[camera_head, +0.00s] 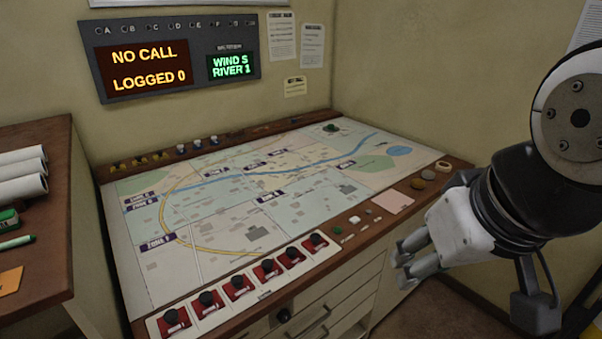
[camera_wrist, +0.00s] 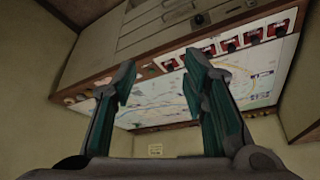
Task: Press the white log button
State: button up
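A small white button (camera_head: 355,219) sits on the wooden front rim of the map console, right of the red levers. Its label is too small to read. A green button (camera_head: 337,230) is just left of it. My gripper (camera_head: 402,264) is to the right of the white button, in front of the console's right front edge, and apart from it. In the wrist view my gripper (camera_wrist: 162,72) has its two fingers spread with nothing between them. I cannot pick out the white button clearly in the wrist view.
Red levers (camera_head: 238,285) line the console's front left. A pink note (camera_head: 393,202) and round brown items (camera_head: 418,183) lie on the right rim. A display panel (camera_head: 170,58) reads NO CALL, LOGGED 0. A side desk (camera_head: 60,260) holds paper rolls. Space above the map is free.

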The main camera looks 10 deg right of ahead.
grip_shut()
dwell(1.1)
